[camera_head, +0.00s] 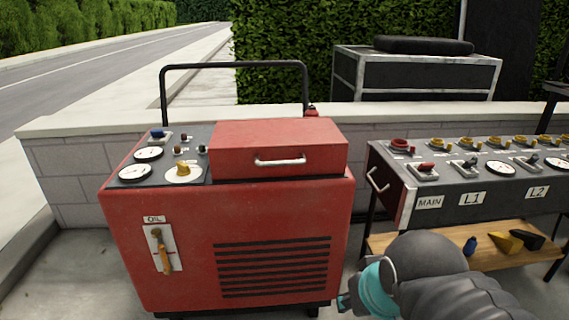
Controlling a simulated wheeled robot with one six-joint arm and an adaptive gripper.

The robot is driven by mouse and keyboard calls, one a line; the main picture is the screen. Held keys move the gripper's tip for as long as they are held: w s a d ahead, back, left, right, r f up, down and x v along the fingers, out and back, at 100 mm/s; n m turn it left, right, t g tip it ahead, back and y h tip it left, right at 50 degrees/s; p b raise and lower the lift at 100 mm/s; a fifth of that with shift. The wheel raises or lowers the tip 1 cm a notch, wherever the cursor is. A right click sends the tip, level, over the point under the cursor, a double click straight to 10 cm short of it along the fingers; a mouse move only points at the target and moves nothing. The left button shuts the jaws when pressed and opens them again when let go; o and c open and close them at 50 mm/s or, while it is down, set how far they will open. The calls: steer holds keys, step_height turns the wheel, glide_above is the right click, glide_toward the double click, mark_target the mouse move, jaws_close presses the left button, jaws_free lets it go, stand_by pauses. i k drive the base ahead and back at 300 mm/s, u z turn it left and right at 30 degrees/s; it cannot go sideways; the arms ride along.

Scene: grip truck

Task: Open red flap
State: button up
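The red flap (270,147) is a boxy red lid on the top right of a red machine (190,217). A light metal handle (280,161) runs across its front face. The flap looks closed, lying flat on the machine. My gripper (345,303) is low in front, right of the machine's lower right corner and well below the flap. Only part of it shows beside my teal and grey wrist, and its fingers are too small and hidden to read.
A control bench (480,195) with gauges and switches stands to the right, with a wooden shelf (480,238) beneath holding small items. A black push bar (235,66) rises behind the machine. A low block wall (70,168) runs behind. Dials and a yellow knob (183,169) sit left of the flap.

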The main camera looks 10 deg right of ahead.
mark_target(294, 147)
steer(key=z, duration=0.85)
steer(key=k, duration=0.75)
steer(key=u, duration=0.8)
steer(key=i, duration=0.5)
steer(key=u, duration=0.05)
